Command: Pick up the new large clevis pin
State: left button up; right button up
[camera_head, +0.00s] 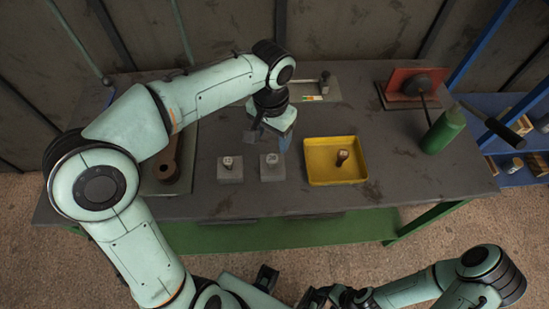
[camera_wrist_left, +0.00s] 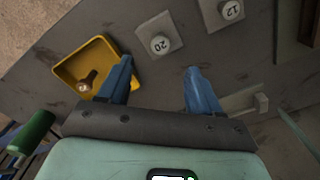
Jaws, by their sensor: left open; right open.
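Two grey blocks stand near the front of the bench, each with a pale, numbered round pin head on top. The pin marked 20 (camera_wrist_left: 160,44) sits in the right block (camera_head: 272,174), nearer the tray. The pin marked 12 (camera_wrist_left: 231,10) sits in the left block (camera_head: 230,176). My left gripper (camera_head: 268,139) is above and just behind the right block, open and empty. In the left wrist view its blue fingers (camera_wrist_left: 158,74) are apart, with the 20 pin beyond the gap. My right gripper (camera_head: 290,289) is low at the bottom edge, open, away from the bench top.
A yellow tray (camera_head: 318,181) right of the blocks holds a brown, rusty pin (camera_head: 342,157). A green bottle (camera_head: 443,130) and a red plate fixture (camera_head: 408,84) stand further right. A brown cylindrical part (camera_head: 168,166) lies left. The bench front edge is clear.

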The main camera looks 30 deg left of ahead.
aim_at(273, 158)
pick_arm(q)
jog(key=f, duration=0.6)
jog(key=f+b, duration=0.1)
jog(key=f, duration=0.2)
jog(key=shift+w+f, duration=0.25)
jog(key=shift+f, duration=0.1)
grip_shut()
jog(key=shift+r, duration=0.1)
